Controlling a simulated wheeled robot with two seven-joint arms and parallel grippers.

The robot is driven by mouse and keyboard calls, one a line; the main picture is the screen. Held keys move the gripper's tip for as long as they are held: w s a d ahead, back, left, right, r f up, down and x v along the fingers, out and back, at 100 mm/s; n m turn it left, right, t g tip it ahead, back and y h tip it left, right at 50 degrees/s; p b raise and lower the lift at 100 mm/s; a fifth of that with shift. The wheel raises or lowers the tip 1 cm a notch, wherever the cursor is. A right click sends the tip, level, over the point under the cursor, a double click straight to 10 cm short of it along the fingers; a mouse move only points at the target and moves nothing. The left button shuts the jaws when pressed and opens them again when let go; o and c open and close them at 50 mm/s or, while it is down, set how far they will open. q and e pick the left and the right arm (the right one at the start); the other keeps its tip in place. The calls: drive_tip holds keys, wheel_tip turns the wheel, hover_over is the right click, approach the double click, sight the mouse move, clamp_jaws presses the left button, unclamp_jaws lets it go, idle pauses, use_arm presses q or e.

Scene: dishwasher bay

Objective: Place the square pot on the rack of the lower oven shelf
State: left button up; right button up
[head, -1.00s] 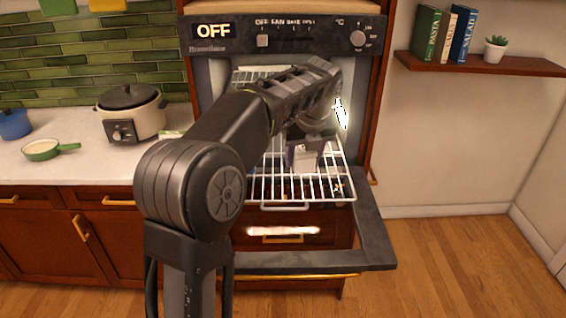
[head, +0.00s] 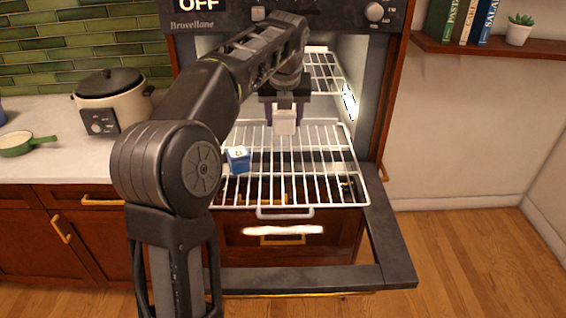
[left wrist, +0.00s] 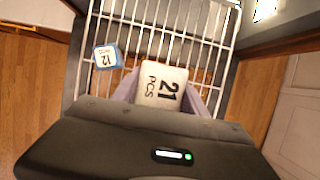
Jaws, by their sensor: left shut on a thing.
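My left gripper (head: 283,112) is shut on a small white box (head: 284,122), over the back part of the pulled-out wire rack (head: 300,188). In the left wrist view the white box (left wrist: 162,88), printed "21 PCS", sits between the pale purple fingers. Whether it touches the rack is unclear. A small blue box (head: 238,160) with a white top rests on the rack's left side, beside my arm; it also shows in the left wrist view (left wrist: 105,57). I cannot make out a square pot. My right gripper is not in view.
The oven door (head: 300,278) is folded down in front. Another rack (head: 322,72) is higher inside the oven. A white cooker (head: 105,100) and a green pan (head: 18,143) stand on the counter at left. The rack's front and right are clear.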

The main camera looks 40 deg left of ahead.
use_arm(q)
drive_tip(key=b, duration=0.4)
hover_over(284, 172)
drive_tip(key=s, duration=0.1)
drive_tip(key=f, duration=0.2)
drive_tip(key=d+f, duration=0.1)
drive_tip(key=f, duration=0.1)
drive_tip(key=shift+s+f, duration=0.15)
drive_tip(key=shift+f, duration=0.2)
drive_tip(key=shift+r, duration=0.1)
drive_tip(key=shift+f, duration=3.15)
drive_tip(key=shift+f, duration=1.9)
drive_tip(key=shift+f, duration=0.1)
